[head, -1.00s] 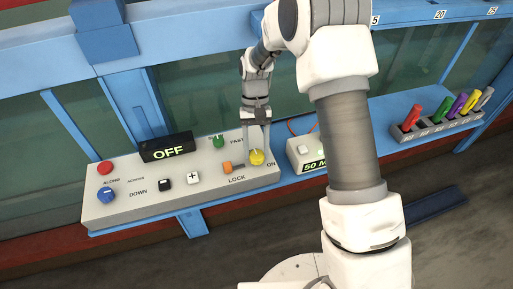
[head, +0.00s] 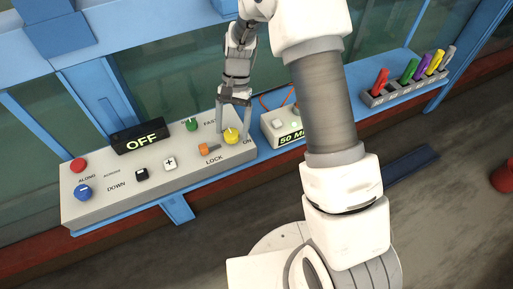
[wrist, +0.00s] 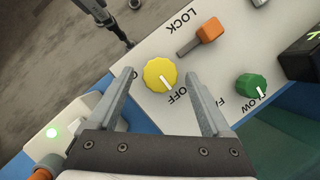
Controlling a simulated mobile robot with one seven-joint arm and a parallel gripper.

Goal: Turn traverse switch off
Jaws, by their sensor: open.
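The yellow knob (head: 231,136) is at the right end of the light grey control panel (head: 105,205), by the ON label. In the wrist view the yellow knob (wrist: 157,72) has a white pointer line directed toward the OFF lettering. The dark display (head: 140,137) on the panel reads OFF. My gripper (head: 233,129) is open at the knob. In the wrist view my gripper (wrist: 159,76) has one finger on each side of the knob, with visible gaps. I cannot tell the fingertips' height over the panel.
An orange lever (head: 208,149) by LOCK and a green knob (head: 191,124) by FAST are close left of the yellow knob. A white box (head: 270,133) with a lit display stands to the right. Several coloured handles sit in a rack (head: 373,101) farther right.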

